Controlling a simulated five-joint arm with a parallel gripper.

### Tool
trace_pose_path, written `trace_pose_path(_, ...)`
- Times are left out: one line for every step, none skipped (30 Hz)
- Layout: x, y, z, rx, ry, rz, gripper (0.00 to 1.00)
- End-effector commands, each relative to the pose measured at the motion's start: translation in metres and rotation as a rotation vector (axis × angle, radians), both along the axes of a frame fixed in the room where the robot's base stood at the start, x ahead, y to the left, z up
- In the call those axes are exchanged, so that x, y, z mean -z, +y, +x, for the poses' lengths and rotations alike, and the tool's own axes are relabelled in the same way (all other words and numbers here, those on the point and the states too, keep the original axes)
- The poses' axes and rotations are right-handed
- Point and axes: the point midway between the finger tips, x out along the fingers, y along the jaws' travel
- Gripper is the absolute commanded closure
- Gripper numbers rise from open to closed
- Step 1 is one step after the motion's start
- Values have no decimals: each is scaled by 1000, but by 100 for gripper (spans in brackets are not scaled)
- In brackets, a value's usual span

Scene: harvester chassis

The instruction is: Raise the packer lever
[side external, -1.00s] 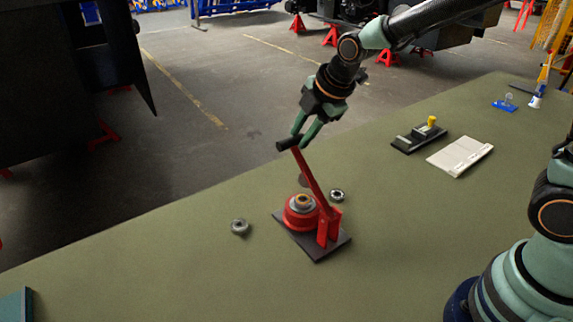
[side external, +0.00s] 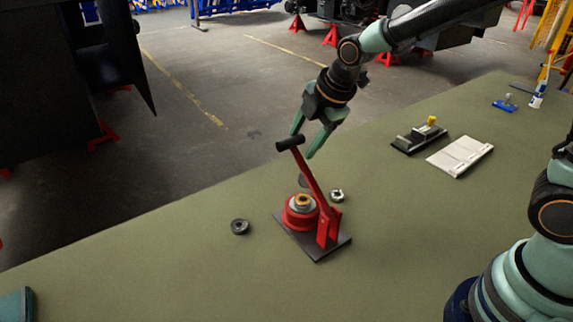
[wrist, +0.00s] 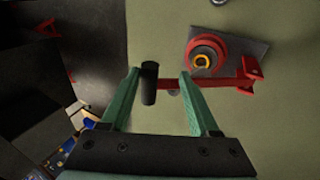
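The packer lever (side external: 311,182) is a red arm with a black cross handle (side external: 290,144) at its upper end. It stands raised and leans up and to the left from a red bracket on the packer's dark base plate (side external: 315,247). A red round cup (side external: 300,213) with an orange ring sits on the plate beside it. My gripper (side external: 302,145) is open at the handle. In the wrist view, the black handle (wrist: 149,83) lies between the spread green fingers (wrist: 158,77), nearer the left one, with a gap to the right finger.
Bearing rings lie on the green table left (side external: 240,227) and right (side external: 337,195) of the packer. A black block with a yellow knob (side external: 420,137) and a white plate (side external: 460,157) lie further right. The table between is clear.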

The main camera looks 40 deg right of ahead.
Motion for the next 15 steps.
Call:
trace_pose_path(0, 0, 0, 0, 2, -1, 42)
trace_pose_path(0, 0, 0, 1, 1, -1, 42)
trace_pose_path(-1, -1, 0, 1, 0, 0, 42)
trace_pose_path(-2, -1, 0, 1, -1, 0, 42)
trace_pose_path(-3, -1, -1, 1, -1, 0, 42)
trace_pose_path(-5, -1, -1, 1, -2, 1, 42)
trace_pose_path(-8, -1, -2, 1, -3, 1, 42)
trace_pose_path(-11, -1, -3, 1, -5, 1, 42)
trace_pose_path(-16, -2, -5, 1, -6, 1, 42)
trace_pose_path(-20, -2, -7, 1, -6, 1, 42)
trace_pose_path(-24, -3, -9, 1, -8, 2, 42)
trace_pose_path(-31, -3, -12, 1, -7, 2, 42)
trace_pose_path(-36, -4, -15, 1, -9, 2, 42)
trace_pose_path(-42, -4, -17, 1, -9, 2, 42)
trace_pose_path(-49, -5, -21, 1, -8, 2, 42)
